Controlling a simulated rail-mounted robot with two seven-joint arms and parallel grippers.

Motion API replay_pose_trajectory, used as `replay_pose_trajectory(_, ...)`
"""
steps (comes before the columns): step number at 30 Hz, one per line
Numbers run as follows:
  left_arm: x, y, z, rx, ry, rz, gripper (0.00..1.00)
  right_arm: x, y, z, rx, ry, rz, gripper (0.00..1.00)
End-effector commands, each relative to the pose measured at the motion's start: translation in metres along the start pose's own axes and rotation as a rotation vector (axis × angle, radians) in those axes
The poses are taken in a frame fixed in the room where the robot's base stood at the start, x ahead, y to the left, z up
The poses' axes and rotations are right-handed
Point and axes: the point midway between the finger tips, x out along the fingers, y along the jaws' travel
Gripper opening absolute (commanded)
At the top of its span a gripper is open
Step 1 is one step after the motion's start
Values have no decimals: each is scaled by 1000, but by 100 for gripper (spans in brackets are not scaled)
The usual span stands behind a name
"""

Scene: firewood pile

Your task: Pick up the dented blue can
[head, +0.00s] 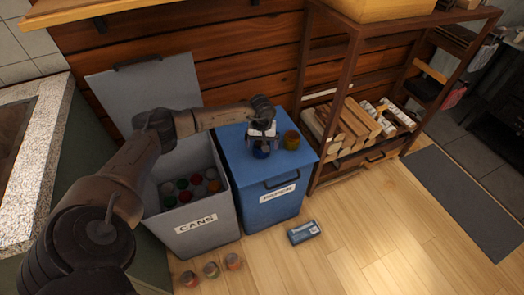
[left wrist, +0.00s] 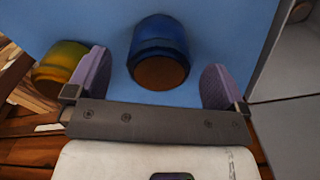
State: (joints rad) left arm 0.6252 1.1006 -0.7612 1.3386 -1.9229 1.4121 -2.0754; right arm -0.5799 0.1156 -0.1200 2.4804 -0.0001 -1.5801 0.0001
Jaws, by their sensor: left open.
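The dented blue can (left wrist: 160,48) stands on the lid of the blue paper bin (head: 232,160). In the head view the blue can (head: 261,151) shows only partly, just below my left gripper (head: 262,138). In the left wrist view my left gripper (left wrist: 152,82) is open, with its two purple finger pads apart. The can lies between and slightly beyond the pads, and neither pad visibly touches it. My right gripper is not in view.
A grey bin labelled CANS (head: 207,237) stands open on the left with several cans inside. A blue packet (head: 303,232) lies on the floor. A firewood rack (head: 352,125) stands right of the blue bin.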

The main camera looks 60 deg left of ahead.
Motion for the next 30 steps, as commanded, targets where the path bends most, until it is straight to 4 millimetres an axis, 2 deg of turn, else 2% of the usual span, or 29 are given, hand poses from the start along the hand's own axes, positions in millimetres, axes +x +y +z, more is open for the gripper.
replay_pose_trajectory(1, 12, 0, -1, -1, -2, 0, 99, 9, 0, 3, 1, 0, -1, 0)
replay_pose_trajectory(7, 37, 0, -4, -1, -1, -1, 99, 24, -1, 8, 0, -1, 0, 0)
replay_pose_trajectory(16, 40, 0, -4, 0, 0, -1, 99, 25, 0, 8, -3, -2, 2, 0)
replay_pose_trajectory(30, 40, 0, -4, 0, 0, 0, 55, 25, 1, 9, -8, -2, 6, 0)
